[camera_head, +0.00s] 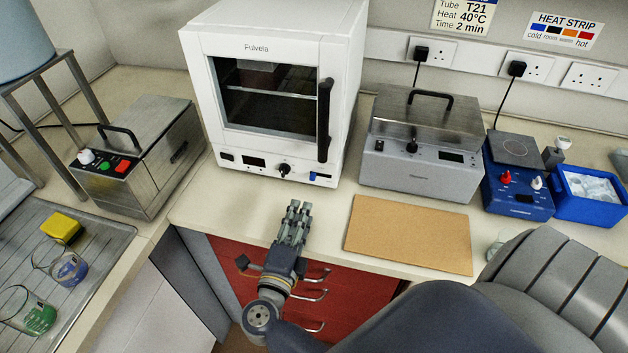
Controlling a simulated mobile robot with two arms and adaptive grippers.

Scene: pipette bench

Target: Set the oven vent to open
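The oven (276,90) is a white box labelled Fulvela at the back centre, its glass door shut, with a black vertical handle on the right. Its lower front panel has a small display, a dark round knob (283,169) and a small blue tab (313,176) at the right end. The tab looks like a slider, but its setting is too small to read.
A metal bath (150,165) stands left of the oven and a grey lidded bath (420,165) right of it. A tan board (408,234) lies on the counter at right. A blue hotplate (515,190) and blue ice tray (590,208) stand farther right. Red drawers (350,297) are below.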

